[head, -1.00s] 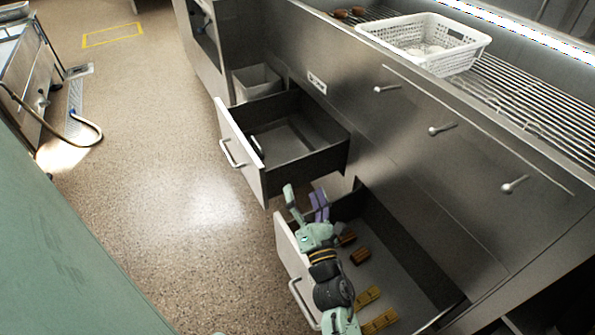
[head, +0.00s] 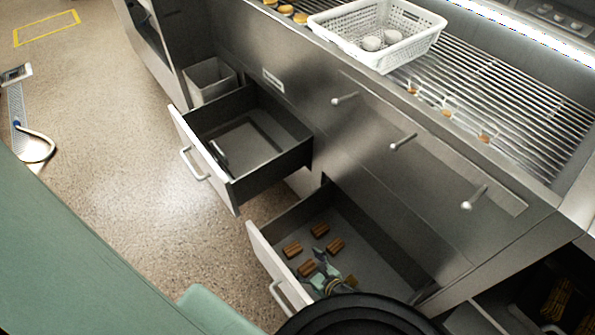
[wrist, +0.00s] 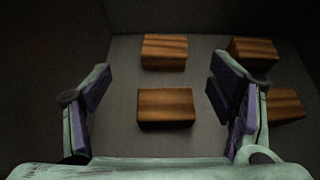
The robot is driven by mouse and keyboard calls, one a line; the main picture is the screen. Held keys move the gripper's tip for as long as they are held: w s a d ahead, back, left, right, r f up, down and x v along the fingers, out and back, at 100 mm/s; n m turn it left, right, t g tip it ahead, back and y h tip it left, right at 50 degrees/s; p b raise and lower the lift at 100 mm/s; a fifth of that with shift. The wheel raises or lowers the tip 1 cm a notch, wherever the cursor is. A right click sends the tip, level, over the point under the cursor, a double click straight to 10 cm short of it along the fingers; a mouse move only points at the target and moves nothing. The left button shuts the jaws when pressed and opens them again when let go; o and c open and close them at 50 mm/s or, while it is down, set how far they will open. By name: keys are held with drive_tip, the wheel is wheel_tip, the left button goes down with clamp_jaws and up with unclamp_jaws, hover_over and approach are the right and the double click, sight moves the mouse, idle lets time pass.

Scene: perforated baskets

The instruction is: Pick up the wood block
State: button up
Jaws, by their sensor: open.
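Several brown wood blocks lie on the floor of the lower open drawer (head: 262,252). In the head view they show at the far left (head: 292,249), back (head: 320,230), right (head: 335,245) and nearest my gripper (head: 307,267). My gripper (head: 322,270) is down in this drawer, partly hidden by my arm. In the wrist view my gripper (wrist: 158,82) is open, with one wood block (wrist: 165,108) between its spread fingers and clear gaps on both sides. Another block (wrist: 164,52) lies beyond it. Two more blocks (wrist: 253,53) (wrist: 286,105) lie on the right, partly behind the right finger.
The upper drawer (head: 205,160) is also open, beyond the lower one. A white perforated basket (head: 350,50) stands on the slatted counter with pale round items inside. A grey bin (head: 210,82) is farther back. The speckled floor at left is mostly clear.

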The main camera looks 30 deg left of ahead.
sight(294, 250)
drive_tip(key=x, duration=0.3)
drive_tip(key=shift+w+a, duration=0.1)
drive_tip(key=shift+a, duration=0.25)
drive_tip(key=shift+w+p+x, duration=0.15)
drive_tip(key=shift+x, duration=0.95)
drive_tip(key=shift+w+p+x, duration=0.15)
drive_tip(key=shift+x, duration=0.95)
drive_tip(key=shift+d+f, duration=0.1)
drive_tip(key=shift+c, duration=0.4)
drive_tip(key=c, duration=1.2)
